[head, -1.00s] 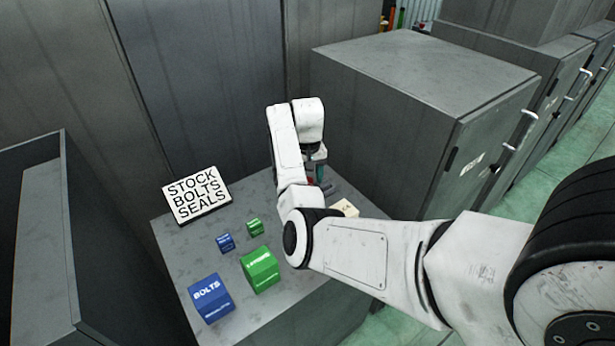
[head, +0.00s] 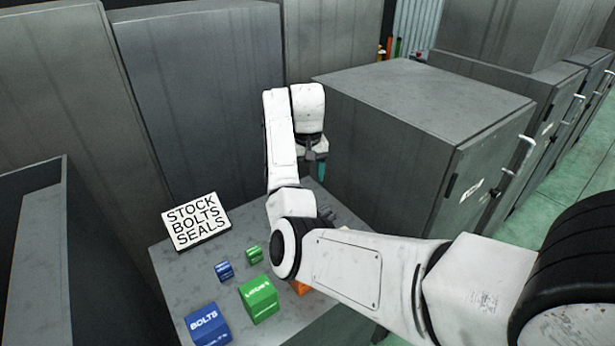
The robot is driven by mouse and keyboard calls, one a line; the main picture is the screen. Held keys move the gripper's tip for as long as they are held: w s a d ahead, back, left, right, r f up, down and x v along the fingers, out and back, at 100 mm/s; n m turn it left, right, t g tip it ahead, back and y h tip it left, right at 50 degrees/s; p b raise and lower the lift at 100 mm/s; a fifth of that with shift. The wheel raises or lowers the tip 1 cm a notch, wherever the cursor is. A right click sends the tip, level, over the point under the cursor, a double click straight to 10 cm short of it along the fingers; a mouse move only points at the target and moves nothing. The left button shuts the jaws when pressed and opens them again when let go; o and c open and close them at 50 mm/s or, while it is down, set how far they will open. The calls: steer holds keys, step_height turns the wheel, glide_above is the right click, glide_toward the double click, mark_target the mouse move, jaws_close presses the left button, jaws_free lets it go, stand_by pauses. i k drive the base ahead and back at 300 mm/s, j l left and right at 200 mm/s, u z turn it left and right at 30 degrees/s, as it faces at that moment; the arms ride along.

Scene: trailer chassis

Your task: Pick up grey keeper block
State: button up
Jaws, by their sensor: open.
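A small grey shape (head: 326,214) shows on the table just right of my arm's elbow. It may be the grey keeper block, but it is partly hidden and too small to be sure. My gripper (head: 319,172) points down above the back right part of the table, beyond that grey shape and near the tall grey cabinet. Its teal finger shows and the jaws are open, with nothing seen between them. The gripper is apart from the grey shape in the picture.
The grey table (head: 190,268) bears a STOCK BOLTS SEALS sign (head: 196,221), large blue (head: 208,325) and green (head: 259,299) boxes, small blue (head: 224,271) and green (head: 254,254) ones. An orange block (head: 299,287) is half hidden by my arm. A cabinet (head: 425,95) stands close right.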

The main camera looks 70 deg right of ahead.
mark_target(323, 210)
steer(key=k, duration=1)
